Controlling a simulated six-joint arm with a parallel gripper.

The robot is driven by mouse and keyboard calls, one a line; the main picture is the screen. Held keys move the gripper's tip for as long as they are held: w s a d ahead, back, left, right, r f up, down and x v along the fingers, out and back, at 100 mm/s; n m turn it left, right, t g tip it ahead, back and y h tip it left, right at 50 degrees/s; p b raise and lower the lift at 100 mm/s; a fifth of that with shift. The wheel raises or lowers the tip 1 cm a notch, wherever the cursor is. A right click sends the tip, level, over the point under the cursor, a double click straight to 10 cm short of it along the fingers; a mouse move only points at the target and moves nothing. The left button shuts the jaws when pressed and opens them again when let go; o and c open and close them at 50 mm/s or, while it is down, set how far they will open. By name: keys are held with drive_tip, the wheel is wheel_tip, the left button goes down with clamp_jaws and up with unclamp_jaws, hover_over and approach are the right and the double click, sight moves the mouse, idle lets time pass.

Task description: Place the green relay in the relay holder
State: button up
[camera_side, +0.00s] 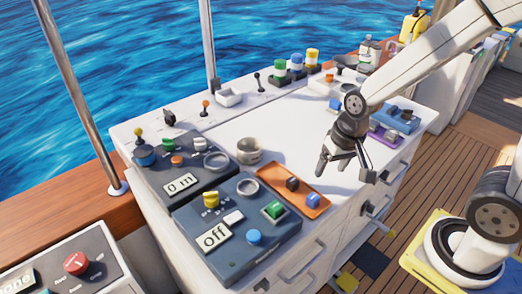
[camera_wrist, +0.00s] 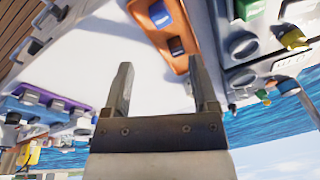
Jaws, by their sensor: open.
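A green block (camera_side: 273,209), likely the green relay, sits in a square frame on the dark "Off" panel in the side view. A green block also shows at the top right of the wrist view (camera_wrist: 249,8). An orange tray (camera_side: 314,204) beside that panel holds a dark block and a blue block; I cannot tell for sure whether it is the relay holder. The tray also shows in the wrist view (camera_wrist: 184,62). My gripper (camera_side: 346,174) is open and empty, above the white top, right of the orange tray. Its two fingers (camera_wrist: 160,68) are apart with nothing between them.
A dark "0 m" panel (camera_side: 205,183) with knobs lies behind the "Off" panel (camera_side: 240,266). A round cup (camera_side: 249,152) stands near the tray. A purple tray (camera_side: 383,139) and a blue unit (camera_side: 402,120) lie to the right. The middle of the white top (camera_side: 285,128) is clear.

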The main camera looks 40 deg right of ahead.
drive_tip(key=n, duration=0.2)
drive_tip(key=s+d+n, duration=0.1)
drive_tip(key=n, duration=0.1)
drive_tip(key=shift+s+d+f+t+h, duration=0.1)
drive_tip(key=shift+f+t+h, duration=0.2)
